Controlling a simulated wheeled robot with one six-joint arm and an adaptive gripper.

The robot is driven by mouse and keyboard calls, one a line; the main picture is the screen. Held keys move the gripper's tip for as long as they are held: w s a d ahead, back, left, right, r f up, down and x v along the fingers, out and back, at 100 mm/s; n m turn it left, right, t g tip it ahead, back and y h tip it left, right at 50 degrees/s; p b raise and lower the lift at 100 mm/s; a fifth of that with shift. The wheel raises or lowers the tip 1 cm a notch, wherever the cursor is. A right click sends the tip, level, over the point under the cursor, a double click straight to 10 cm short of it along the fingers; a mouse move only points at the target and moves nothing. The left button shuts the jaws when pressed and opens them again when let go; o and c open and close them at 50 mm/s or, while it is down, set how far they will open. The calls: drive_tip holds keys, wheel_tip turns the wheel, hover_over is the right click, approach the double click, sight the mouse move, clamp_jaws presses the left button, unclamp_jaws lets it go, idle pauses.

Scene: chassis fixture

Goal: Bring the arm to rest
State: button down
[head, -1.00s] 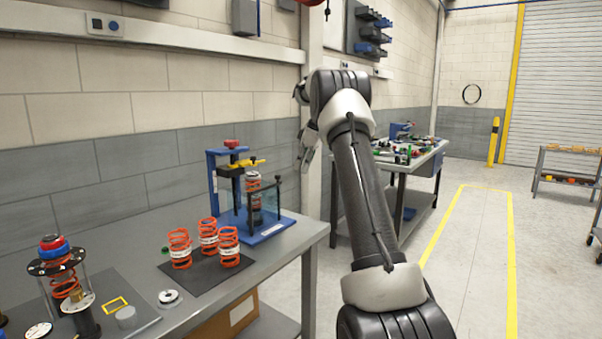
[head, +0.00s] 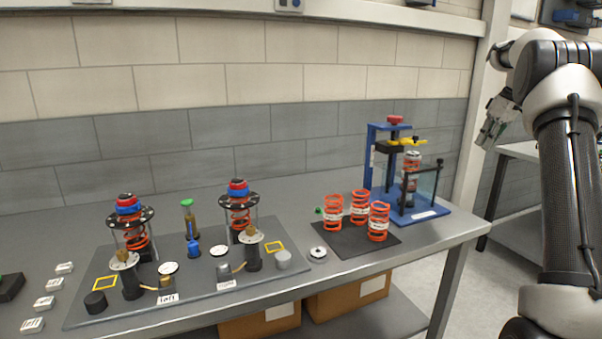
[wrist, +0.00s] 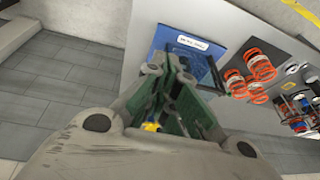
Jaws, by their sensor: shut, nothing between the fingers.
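My arm (head: 568,170) is raised and bent at the right side of the head view. My gripper (head: 487,137) hangs from its end, pointing down and to the left, in the air to the right of the bench's blue press. In the wrist view my gripper (wrist: 172,122) has its fingers together, with nothing held. The fingers are apart from everything on the bench. Part of my arm is cut off by the right edge of the head view.
The grey bench (head: 440,240) carries a blue spring press (head: 375,160), several orange springs (head: 360,207) on a dark mat, and a fixture plate (head: 220,290) with two strut assemblies. A second table (head: 515,150) stands behind my arm. Open floor lies right of the bench.

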drive_tip(key=s+a+f+m+g, duration=0.1)
drive_tip(key=s+a+f+m, duration=0.3)
drive_tip(key=s, duration=0.3)
drive_tip(key=s+a, duration=0.6)
drive_tip(key=s, duration=0.6)
drive_tip(key=s+a+t+h, duration=0.1)
drive_tip(key=s+a, duration=0.6)
drive_tip(key=s, duration=0.5)
drive_tip(key=s+a+t+h, duration=0.1)
drive_tip(key=s+a, duration=0.6)
drive_tip(key=s, duration=0.5)
drive_tip(key=shift+f, duration=0.25)
